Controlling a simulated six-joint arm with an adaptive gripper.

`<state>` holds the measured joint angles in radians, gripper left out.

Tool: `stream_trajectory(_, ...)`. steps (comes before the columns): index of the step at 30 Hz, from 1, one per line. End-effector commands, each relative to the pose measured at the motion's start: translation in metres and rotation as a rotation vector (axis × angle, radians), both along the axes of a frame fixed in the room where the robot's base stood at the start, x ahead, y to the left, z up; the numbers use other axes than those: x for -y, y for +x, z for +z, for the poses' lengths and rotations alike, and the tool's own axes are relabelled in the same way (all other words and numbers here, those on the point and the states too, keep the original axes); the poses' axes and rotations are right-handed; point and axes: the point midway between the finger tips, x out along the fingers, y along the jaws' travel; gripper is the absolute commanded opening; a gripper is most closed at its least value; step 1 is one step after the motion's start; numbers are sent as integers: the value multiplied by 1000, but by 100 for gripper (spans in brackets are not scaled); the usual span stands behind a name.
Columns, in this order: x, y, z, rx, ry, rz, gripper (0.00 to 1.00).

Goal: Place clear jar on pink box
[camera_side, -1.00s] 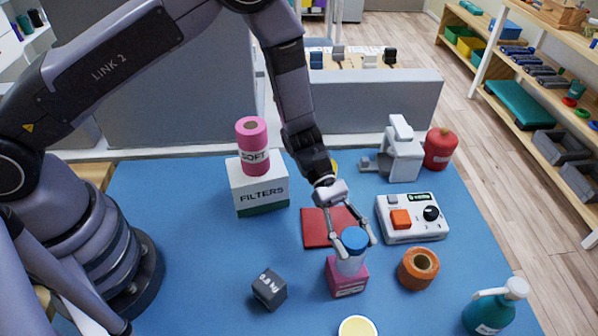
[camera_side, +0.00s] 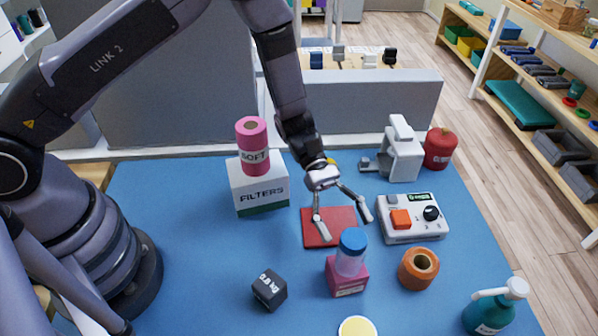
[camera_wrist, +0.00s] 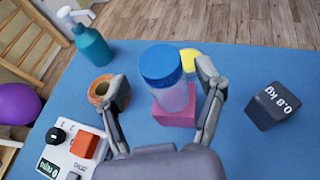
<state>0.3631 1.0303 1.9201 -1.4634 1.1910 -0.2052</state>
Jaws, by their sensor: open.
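The clear jar (camera_side: 350,262) with a blue lid stands upright on top of the pink box (camera_side: 347,284) near the front middle of the blue table. The jar (camera_wrist: 168,92) and the pink box (camera_wrist: 176,117) also show in the wrist view, the jar ahead of the spread fingers. My gripper (camera_side: 346,228) is open and empty, behind and above the jar, over the red mat; its fingers are apart from the jar. In the wrist view my gripper (camera_wrist: 160,92) has one finger on each side of the jar's outline.
A dark 0.8 kg block (camera_side: 269,289) lies to the left and an orange roll (camera_side: 418,268) to the right of the box. A white device (camera_side: 411,218) stands behind the roll. A filters box (camera_side: 259,187) bears a pink roll (camera_side: 252,146). A teal bottle (camera_side: 488,309) stands front right.

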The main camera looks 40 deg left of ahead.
Motion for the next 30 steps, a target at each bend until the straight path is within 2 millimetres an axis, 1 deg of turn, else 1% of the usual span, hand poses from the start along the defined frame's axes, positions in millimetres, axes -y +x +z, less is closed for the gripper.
stream_trajectory(1,-10,6,5,3,-2,5,69)
stream_trajectory(3,-25,11,11,2,-2,6,69)
stream_trajectory(9,-58,25,26,1,-2,4,69)
stream_trajectory(14,-73,31,33,3,-1,2,69)
stream_trajectory(17,-80,31,44,31,5,-16,69)
stream_trajectory(20,-91,26,73,125,27,-74,69)
stream_trajectory(23,-111,13,116,286,78,-171,69)
stream_trajectory(24,-121,5,133,361,106,-214,69)
stream_trajectory(26,-138,-8,158,477,153,-280,69)
stream_trajectory(27,-149,-17,172,551,189,-323,69)
stream_trajectory(29,-167,-32,192,664,247,-388,69)
stream_trajectory(30,-179,-42,204,738,289,-430,69)
